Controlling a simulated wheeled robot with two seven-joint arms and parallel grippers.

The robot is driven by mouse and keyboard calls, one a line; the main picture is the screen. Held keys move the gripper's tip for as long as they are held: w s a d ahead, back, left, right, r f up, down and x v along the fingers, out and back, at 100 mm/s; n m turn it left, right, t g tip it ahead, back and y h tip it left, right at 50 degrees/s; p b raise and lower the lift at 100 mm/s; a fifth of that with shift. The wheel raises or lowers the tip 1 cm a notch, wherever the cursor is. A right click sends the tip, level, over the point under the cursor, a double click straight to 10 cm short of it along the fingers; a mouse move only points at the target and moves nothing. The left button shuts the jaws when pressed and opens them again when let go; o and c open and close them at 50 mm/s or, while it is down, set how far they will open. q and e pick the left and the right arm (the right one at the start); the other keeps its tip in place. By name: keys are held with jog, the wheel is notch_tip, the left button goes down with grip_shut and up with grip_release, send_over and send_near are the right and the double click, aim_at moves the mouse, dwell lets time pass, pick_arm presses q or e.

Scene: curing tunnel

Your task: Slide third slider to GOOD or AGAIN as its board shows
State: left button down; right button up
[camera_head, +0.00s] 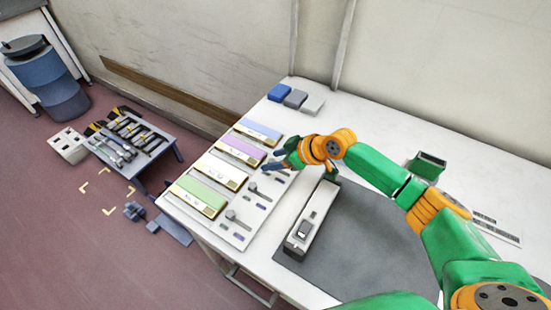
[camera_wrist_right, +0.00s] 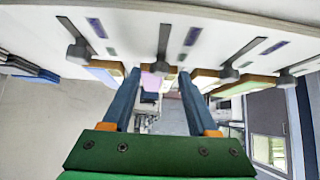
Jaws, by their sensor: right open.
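The slider panel (camera_head: 244,236) on the white table carries a row of boards: blue (camera_head: 259,131), purple (camera_head: 240,150), white (camera_head: 217,171) and green (camera_head: 200,196). Each board's slider has a grey knob; the white board's knob (camera_head: 252,187) and green board's knob (camera_head: 231,214) show clearly. Green and purple marks lie by the slots; lettering is too small to read. My right gripper (camera_head: 279,161) is open over the purple board's slider. In the right wrist view, a grey knob (camera_wrist_right: 163,77) appears between its blue fingers, contact unclear. My left gripper is not in view.
A white device (camera_head: 312,222) stands on a grey mat (camera_head: 375,245) right of the panel. Blue and grey blocks (camera_head: 295,98) lie at the back. A green container (camera_head: 427,165) stands beyond my right arm. A low tool table (camera_head: 132,140) stands on the floor.

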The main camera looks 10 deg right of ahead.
jog(key=v, duration=0.7)
jog(key=shift+s+r+b, duration=0.1)
jog(key=shift+b, duration=0.2)
